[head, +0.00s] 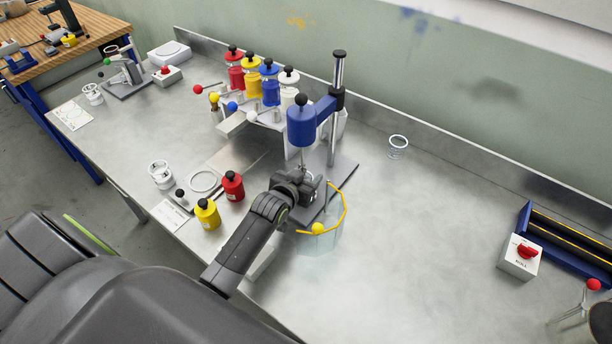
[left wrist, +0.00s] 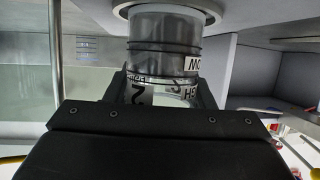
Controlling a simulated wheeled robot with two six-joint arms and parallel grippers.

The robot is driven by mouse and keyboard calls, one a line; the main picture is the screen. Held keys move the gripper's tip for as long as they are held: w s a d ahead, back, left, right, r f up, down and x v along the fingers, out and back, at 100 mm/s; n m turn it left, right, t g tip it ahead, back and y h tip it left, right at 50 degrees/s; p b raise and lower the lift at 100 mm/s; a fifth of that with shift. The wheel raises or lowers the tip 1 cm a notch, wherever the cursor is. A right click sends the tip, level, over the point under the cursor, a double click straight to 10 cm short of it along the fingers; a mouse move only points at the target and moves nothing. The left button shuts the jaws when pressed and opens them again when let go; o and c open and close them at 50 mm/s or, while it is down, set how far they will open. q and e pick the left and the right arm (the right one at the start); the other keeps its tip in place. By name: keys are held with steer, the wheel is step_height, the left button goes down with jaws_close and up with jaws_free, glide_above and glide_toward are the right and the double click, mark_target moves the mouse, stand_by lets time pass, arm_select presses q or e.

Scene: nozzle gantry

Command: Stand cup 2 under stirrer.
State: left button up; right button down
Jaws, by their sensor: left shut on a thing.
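The stirrer has a blue motor head (head: 302,124) on a silver post (head: 336,75), above a dark grey base plate (head: 342,176). A thin shaft runs down from the head toward my left gripper (head: 309,188). My left gripper is shut on cup 2 (left wrist: 163,62), which stands between its fingers (left wrist: 165,92) in the left wrist view. The cup is a clear cylinder with dark rings and a label with a "2". In the head view my gripper hides most of it, below the motor head. I cannot tell whether the cup touches the plate. My right gripper is not in view.
Red and yellow jars (head: 207,214) stand to the left, and a rack of coloured jars (head: 253,85) behind. Another clear cup (head: 398,150) stands right of the stirrer. The table's right middle is clear.

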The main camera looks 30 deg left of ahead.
arm_select(q)
steer(key=o, duration=1.1)
steer(key=shift+f, duration=0.2)
steer(key=shift+r, duration=0.25)
steer(key=shift+s+r+p, duration=0.15)
steer(key=shift+s+p, duration=0.1)
steer(key=shift+p, duration=0.15)
steer(key=p+v, duration=0.7)
steer(key=v, duration=0.4)
steer(key=shift+s+p, duration=0.2)
steer(key=shift+p, duration=0.1)
